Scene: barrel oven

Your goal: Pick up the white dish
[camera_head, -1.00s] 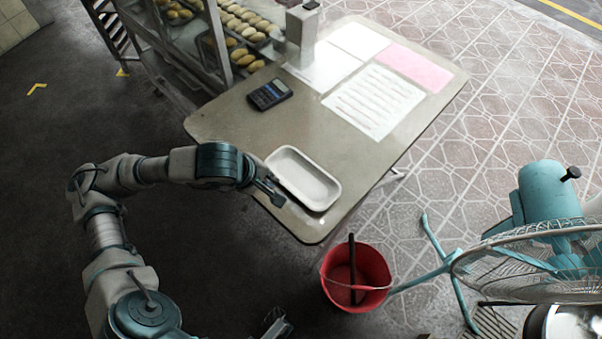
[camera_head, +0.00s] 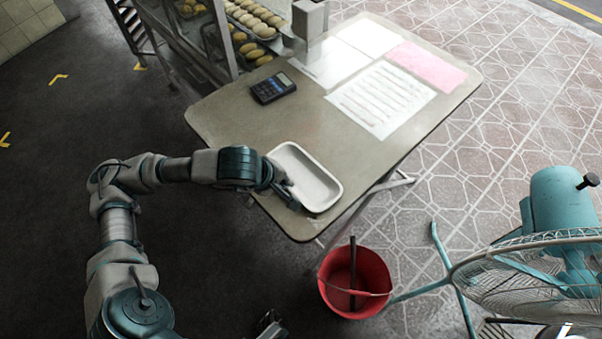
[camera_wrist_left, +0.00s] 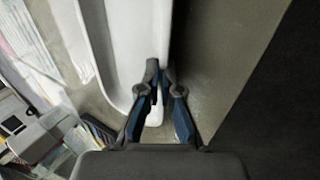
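The white dish (camera_head: 312,180) is a shallow rectangular tray with rounded corners, at the near edge of the table (camera_head: 230,118). My left gripper (camera_head: 285,192) is at the dish's near left side. In the left wrist view the fingertips (camera_wrist_left: 160,72) are close together, with the dish's white rim (camera_wrist_left: 120,45) between them, so the gripper looks shut on the rim. The dish appears to rest on the table; any small gap beneath is not visible. Part of my right gripper (camera_head: 270,326) shows at the bottom edge of the head view, too cut off to read.
A calculator (camera_head: 272,88), white printed sheets (camera_head: 380,98) and a pink sheet (camera_head: 428,66) lie farther back on the table. A rack with bread trays (camera_head: 255,30) stands behind. A red bucket (camera_head: 335,290) and a teal fan (camera_head: 555,215) stand on the floor at right.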

